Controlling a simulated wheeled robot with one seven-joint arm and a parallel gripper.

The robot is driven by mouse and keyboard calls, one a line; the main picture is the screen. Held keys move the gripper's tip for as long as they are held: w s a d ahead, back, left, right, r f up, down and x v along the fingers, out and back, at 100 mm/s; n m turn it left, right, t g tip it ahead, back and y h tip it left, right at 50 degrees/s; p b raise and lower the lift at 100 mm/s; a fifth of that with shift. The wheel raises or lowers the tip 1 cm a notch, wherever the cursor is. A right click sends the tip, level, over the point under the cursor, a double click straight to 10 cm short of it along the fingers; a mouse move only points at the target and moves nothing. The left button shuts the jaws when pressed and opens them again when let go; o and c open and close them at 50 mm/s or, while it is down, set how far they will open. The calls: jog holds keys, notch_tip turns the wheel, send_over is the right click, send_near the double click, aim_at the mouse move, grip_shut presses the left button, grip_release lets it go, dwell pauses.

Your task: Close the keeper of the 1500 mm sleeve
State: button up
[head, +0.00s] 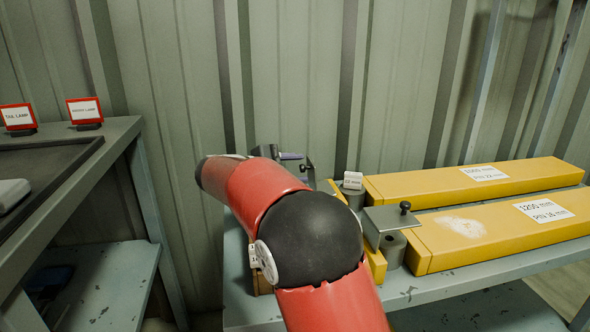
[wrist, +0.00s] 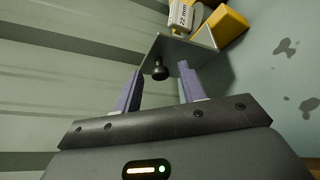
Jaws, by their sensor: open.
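Two yellow sleeves lie on a grey bench. The rear sleeve (head: 420,184) has a label too small to read surely; the front sleeve (head: 455,240) reads 1200 mm. The rear keeper (head: 311,172) is a metal plate standing up, swung away from a grey pin (head: 352,186) with a white tag. In the wrist view this keeper plate (wrist: 185,52) carries a black knob (wrist: 159,70), and a tag reading 22 mm (wrist: 180,15) shows beyond it. My gripper (wrist: 160,82) is open, its purple fingers on either side of the knob; I cannot tell whether they touch it.
The front keeper (head: 392,218) lies flat by the front sleeve's end, its black knob upward. A corrugated wall (head: 300,80) stands close behind. A second bench (head: 118,133) with red-framed signs is at the left. My arm hides part of the bench.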

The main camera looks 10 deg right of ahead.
jog(key=shift+c, duration=0.3)
grip_shut()
jog(key=shift+r, duration=0.15)
